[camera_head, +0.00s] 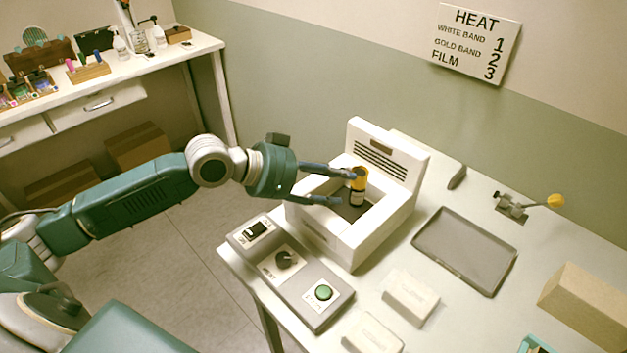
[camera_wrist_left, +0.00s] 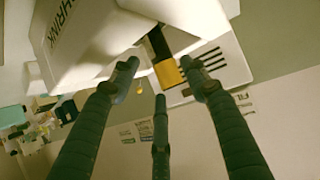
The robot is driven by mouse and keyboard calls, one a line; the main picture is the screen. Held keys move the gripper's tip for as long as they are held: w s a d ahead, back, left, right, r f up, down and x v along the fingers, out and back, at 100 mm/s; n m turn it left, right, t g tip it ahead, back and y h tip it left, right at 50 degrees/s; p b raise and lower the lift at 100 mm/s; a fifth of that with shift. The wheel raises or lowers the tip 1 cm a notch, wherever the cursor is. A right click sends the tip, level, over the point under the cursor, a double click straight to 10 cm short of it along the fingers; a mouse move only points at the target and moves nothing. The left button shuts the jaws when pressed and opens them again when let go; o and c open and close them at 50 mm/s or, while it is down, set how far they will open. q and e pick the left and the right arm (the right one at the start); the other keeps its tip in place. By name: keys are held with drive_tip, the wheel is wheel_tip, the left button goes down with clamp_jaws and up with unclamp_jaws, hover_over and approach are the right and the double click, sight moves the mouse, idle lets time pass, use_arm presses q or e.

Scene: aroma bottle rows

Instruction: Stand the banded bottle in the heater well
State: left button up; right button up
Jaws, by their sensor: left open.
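The banded bottle (camera_head: 357,190), dark with a yellow top and a pale band, stands about upright in the heater well (camera_head: 328,192), the square opening of the white heater (camera_head: 345,246). The fingers hide part of its side. In the left wrist view the bottle (camera_wrist_left: 166,62) shows between and beyond the fingertips. My left gripper (camera_head: 346,187) is open, its fingers reaching over the well close beside the bottle. I cannot tell whether any finger touches it. The left gripper (camera_wrist_left: 160,80) also shows in its own wrist view, fingers spread. My right gripper is not in view.
A control panel (camera_head: 290,269) with a knob and green button lies in front of the heater. A grey tray (camera_head: 465,250), white blocks (camera_head: 410,298) and a cardboard box (camera_head: 587,305) are to the right. A wall sign (camera_head: 476,43) reads HEAT.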

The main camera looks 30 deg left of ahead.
use_arm(q)
drive_tip(key=b+v, duration=0.1)
drive_tip(key=v, duration=0.4)
drive_tip(key=shift+s+a+f, duration=0.1)
drive_tip(key=shift+f, duration=0.1)
drive_tip(key=shift+s+a+r, duration=0.2)
drive_tip(key=shift+s+r, duration=0.2)
drive_tip(key=shift+r, duration=0.15)
